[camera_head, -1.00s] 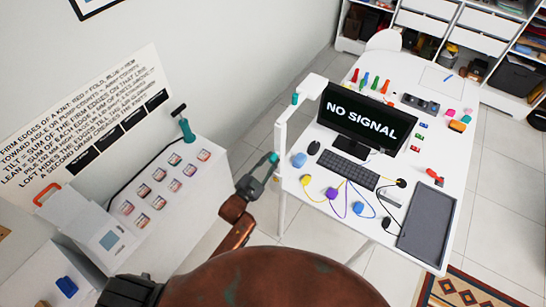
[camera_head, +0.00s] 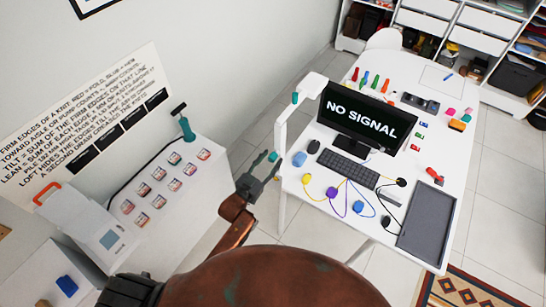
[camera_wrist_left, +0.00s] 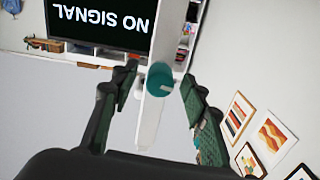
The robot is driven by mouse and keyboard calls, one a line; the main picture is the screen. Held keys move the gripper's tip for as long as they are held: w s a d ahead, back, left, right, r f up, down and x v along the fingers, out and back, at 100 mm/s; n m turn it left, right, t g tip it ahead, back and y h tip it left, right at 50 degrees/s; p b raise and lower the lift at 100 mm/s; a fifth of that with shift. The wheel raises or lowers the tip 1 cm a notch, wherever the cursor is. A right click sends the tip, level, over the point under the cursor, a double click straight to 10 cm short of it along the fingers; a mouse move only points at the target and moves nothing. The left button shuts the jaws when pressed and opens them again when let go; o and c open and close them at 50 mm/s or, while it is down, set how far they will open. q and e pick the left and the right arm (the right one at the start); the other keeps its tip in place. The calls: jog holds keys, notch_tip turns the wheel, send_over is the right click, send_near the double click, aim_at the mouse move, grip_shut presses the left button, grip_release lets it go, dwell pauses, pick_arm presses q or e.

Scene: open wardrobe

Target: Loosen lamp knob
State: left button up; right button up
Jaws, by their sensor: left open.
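The lamp is a white post (camera_head: 281,140) with a bent top arm, standing at the left edge of the desk. A teal knob (camera_head: 273,156) sticks out from the post's left side. A second small teal part (camera_head: 294,98) sits near the lamp's top. My left gripper (camera_head: 265,163) is open at the lower knob. In the left wrist view the round teal knob (camera_wrist_left: 160,78) shows between the spread fingers (camera_wrist_left: 159,88), with visible gaps on both sides. The white post (camera_wrist_left: 151,122) runs behind it. My right gripper is not in view.
The white desk (camera_head: 318,222) holds a monitor (camera_head: 362,115), a keyboard (camera_head: 348,168), coloured cables and a grey tray (camera_head: 427,226). Open floor lies between cabinet and desk.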

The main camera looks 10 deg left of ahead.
pick_arm(q)
jog(key=m+b, duration=0.1)
jog(key=m, duration=0.3)
jog(key=shift+f+m, duration=0.15)
jog(key=shift+m, duration=0.25)
jog(key=m+b, duration=0.1)
jog(key=m, duration=0.3)
jog(key=m+b, duration=0.2)
jog(key=m, duration=0.4)
jog(key=shift+m+b, duration=0.3)
jog(key=shift+m, duration=0.9)
jog(key=shift+c, duration=0.2)
